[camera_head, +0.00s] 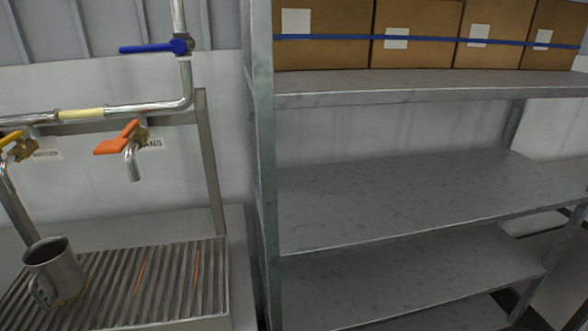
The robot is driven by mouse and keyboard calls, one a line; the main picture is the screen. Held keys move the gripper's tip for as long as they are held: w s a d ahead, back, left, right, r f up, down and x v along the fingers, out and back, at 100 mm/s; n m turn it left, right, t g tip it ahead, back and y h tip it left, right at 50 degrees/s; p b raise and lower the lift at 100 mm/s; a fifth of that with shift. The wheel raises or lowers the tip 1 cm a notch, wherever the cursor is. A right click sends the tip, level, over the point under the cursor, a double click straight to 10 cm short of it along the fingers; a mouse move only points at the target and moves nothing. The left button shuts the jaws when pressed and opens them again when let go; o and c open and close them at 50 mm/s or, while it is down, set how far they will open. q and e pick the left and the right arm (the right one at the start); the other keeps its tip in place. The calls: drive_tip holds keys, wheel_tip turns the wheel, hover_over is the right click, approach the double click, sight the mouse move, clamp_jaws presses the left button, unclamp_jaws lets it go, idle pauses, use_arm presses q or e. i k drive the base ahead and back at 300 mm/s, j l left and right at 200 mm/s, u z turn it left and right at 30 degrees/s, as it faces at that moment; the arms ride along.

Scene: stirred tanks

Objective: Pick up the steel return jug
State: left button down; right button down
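The steel jug (58,272) is a grey metal cup with a handle on its lower left side. It stands upright at the left of a ribbed draining tray (215,285), below the taps in the head view. Its inside looks dark, and I cannot tell whether it holds anything. Neither of my grippers shows in this view.
Above the tray are a tap with an orange lever (118,140), a yellow-levered tap (14,146) and a pipe with a blue valve handle (160,47). A metal rack (262,160) stands to the right; its upper shelf bears strapped cardboard boxes (416,38). Its lower visible shelves are bare.

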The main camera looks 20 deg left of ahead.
sight(53, 262)
drive_tip(key=k+j+u, duration=0.15)
drive_tip(key=u, duration=1.9)
